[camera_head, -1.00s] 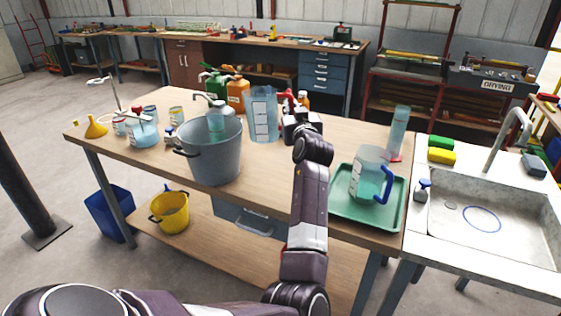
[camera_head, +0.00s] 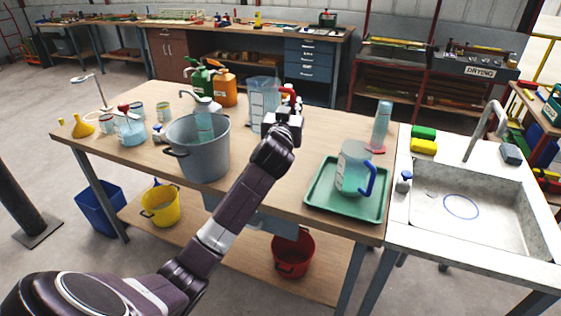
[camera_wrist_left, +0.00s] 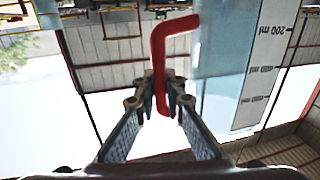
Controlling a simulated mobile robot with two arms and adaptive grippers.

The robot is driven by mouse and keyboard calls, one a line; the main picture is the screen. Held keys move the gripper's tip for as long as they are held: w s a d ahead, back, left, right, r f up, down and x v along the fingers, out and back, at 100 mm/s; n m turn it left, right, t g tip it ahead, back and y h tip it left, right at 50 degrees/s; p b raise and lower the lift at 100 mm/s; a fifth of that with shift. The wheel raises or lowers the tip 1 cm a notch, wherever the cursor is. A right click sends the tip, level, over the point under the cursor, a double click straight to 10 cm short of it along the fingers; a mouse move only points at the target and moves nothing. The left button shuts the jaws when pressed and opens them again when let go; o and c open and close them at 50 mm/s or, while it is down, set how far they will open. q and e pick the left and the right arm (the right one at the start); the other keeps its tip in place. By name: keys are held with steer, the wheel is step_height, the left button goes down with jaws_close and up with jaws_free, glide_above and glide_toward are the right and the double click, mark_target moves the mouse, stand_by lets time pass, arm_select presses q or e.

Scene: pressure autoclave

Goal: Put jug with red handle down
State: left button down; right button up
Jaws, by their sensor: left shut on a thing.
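The clear jug (camera_head: 262,98) with the red handle (camera_head: 288,97) stands out near the table's back edge, right of the grey bucket. My left gripper (camera_head: 285,118) is at the handle side of the jug, mostly hidden behind my wrist. In the left wrist view, the gripper (camera_wrist_left: 160,103) has its two fingers on either side of the red handle (camera_wrist_left: 172,32) and is shut on it. My right gripper is not in view.
A grey metal bucket (camera_head: 205,155) stands left of the jug, close by. A green tray (camera_head: 325,205) holds a blue-handled jug (camera_head: 352,170). A tall clear cylinder (camera_head: 381,125) stands behind it. Bare wood (camera_head: 325,130) lies between my gripper and the cylinder.

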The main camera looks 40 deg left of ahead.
arm_select(q)
steer(key=shift+f+b, duration=0.8)
steer(key=shift+f, duration=7.85)
steer(key=shift+f, duration=0.15)
steer(key=c, duration=2)
jaws_free()
